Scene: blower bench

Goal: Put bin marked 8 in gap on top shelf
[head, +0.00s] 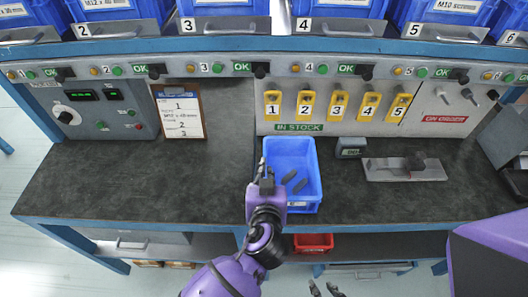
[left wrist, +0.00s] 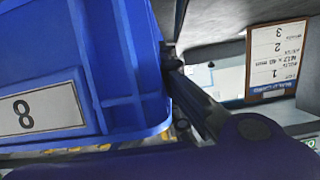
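The bin marked 8 (head: 306,157) is a blue open bin over the front middle of the dark bench, with a few dark pieces inside. In the left wrist view the bin (left wrist: 120,60) fills the left side, its white label reading 8. My left gripper (head: 266,175) is at the bin's left wall, with fingers around the rim, apparently shut on it. In the left wrist view a dark finger meets the rim. Whether the bin rests on the bench or hangs just above it is unclear. My right gripper (head: 324,289) shows only two separated fingertips at the bottom edge. No top-shelf gap is visible.
Several blue bins (head: 225,8) stand in a row on a numbered shelf at the top edge. Below are yellow numbered tags (head: 337,106), a clipboard (head: 180,112) and a control box (head: 100,110). A grey metal plate (head: 405,168) lies right of the bin. The bench's left side is clear.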

